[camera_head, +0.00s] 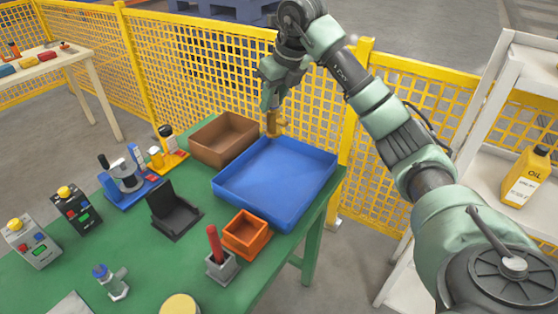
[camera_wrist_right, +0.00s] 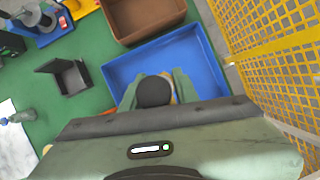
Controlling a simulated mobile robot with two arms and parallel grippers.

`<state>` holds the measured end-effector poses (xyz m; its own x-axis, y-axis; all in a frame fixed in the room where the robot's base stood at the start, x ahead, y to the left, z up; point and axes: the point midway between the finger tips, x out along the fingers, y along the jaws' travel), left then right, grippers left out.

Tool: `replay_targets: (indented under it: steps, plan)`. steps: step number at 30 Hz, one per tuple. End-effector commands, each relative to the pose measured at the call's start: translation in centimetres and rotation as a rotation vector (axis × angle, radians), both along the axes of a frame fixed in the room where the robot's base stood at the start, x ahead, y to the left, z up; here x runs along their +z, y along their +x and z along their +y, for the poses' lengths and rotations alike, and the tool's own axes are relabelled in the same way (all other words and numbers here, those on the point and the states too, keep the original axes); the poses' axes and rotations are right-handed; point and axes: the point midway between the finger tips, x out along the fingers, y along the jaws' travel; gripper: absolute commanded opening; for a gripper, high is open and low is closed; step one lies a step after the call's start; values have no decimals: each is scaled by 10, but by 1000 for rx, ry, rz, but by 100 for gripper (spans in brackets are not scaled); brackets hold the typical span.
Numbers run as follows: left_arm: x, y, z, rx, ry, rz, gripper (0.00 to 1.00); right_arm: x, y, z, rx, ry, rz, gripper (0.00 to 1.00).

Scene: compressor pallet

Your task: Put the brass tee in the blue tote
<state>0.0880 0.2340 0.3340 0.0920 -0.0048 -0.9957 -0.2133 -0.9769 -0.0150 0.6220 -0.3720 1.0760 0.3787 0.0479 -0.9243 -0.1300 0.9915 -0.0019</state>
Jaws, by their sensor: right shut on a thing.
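The blue tote (camera_head: 265,190) is a wide, shallow open tray on the green table, near its right edge. Its floor looks empty. My right gripper (camera_head: 272,112) is shut on the brass tee (camera_head: 273,125) and holds it above the tote's far side, close to the brown bin. In the right wrist view the blue tote (camera_wrist_right: 205,65) lies beyond the gripper (camera_wrist_right: 156,92). There the tee is mostly hidden, with a bit of yellow-brass showing beside a dark round shape. My left gripper is not in view.
A brown bin (camera_head: 222,152) stands behind the tote. A small orange bin (camera_head: 246,238) and a grey holder with a red stick (camera_head: 222,265) stand in front. A black stand (camera_head: 175,222) is to the left. Yellow mesh fence (camera_head: 200,62) runs behind the table.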

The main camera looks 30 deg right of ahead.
Motion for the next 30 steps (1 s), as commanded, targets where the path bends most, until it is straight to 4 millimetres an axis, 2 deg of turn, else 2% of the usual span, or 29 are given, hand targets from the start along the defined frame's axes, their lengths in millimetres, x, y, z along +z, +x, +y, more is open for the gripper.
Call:
replay_targets:
  steps: [1, 3, 12, 15, 22, 27, 30]
  plan:
    - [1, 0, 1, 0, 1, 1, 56, -16, -1, 0, 1, 1, 6, 0]
    - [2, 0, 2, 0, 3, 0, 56, -34, -1, 0, 0, 0, 5, 0]
    - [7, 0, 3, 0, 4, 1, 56, -106, -1, 1, 2, 2, 2, 0]
    - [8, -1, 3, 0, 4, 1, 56, -119, 0, 0, 1, 2, 0, 0]
    - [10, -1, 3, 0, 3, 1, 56, -136, 0, 1, 2, 1, 0, 0]
    - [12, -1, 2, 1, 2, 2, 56, -160, 0, 1, 1, 2, 0, 0]
    - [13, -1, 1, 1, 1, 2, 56, -164, 0, 0, 1, 1, -3, 0]
